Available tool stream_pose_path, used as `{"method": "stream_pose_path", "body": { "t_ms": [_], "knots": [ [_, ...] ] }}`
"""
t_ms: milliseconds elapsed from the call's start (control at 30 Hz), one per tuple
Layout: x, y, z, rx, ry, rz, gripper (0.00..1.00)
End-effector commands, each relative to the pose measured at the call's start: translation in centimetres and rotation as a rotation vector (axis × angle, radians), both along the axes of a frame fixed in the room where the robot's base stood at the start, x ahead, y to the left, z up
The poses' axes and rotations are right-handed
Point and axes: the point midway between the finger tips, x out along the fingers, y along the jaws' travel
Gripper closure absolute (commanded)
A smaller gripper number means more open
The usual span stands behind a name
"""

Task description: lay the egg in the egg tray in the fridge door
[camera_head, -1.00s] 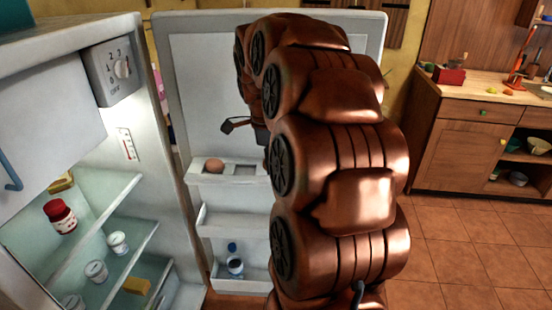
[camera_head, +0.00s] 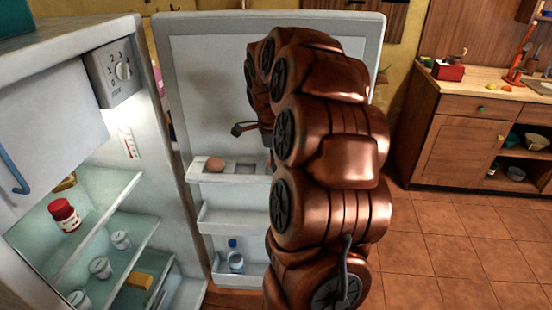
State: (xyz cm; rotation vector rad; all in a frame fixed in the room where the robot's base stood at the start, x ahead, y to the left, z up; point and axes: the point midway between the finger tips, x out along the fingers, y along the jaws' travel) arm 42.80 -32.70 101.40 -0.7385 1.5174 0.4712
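The brown egg (camera_head: 214,164) sits at the left end of the egg tray (camera_head: 245,167), in the top shelf of the open fridge door (camera_head: 205,90). An empty square recess shows in the tray to the right of the egg. My gripper (camera_head: 250,132) is in front of the door, above and right of the egg and apart from it. Only one dark finger part shows at its left side. My copper-coloured arm hides the rest of the gripper and the right part of the tray, so its opening cannot be seen.
The open fridge (camera_head: 140,180) stands at left, with a red jar (camera_head: 64,215) and several small pots on its shelves. A bottle (camera_head: 235,258) stands in the lowest door shelf. A wooden counter (camera_head: 460,130) is at right, with clear tiled floor before it.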

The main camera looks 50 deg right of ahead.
Motion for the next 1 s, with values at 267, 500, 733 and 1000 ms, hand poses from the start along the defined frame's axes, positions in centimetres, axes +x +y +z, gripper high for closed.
{"method": "stream_pose_path", "body": {
  "t_ms": [267, 500, 733, 1000],
  "knots": [
    [0.0, 0.1, -0.6, 0.001, 0.001, 0.001, 0.75],
    [0.0, 0.0, -1.0, 0.001, 0.001, 0.0, 0.75],
    [-0.1, 0.0, -1.4, 0.001, 0.002, 0.001, 0.75],
    [-0.1, 0.2, -2.1, 0.005, 0.005, 0.001, 0.67]
  ]
}}
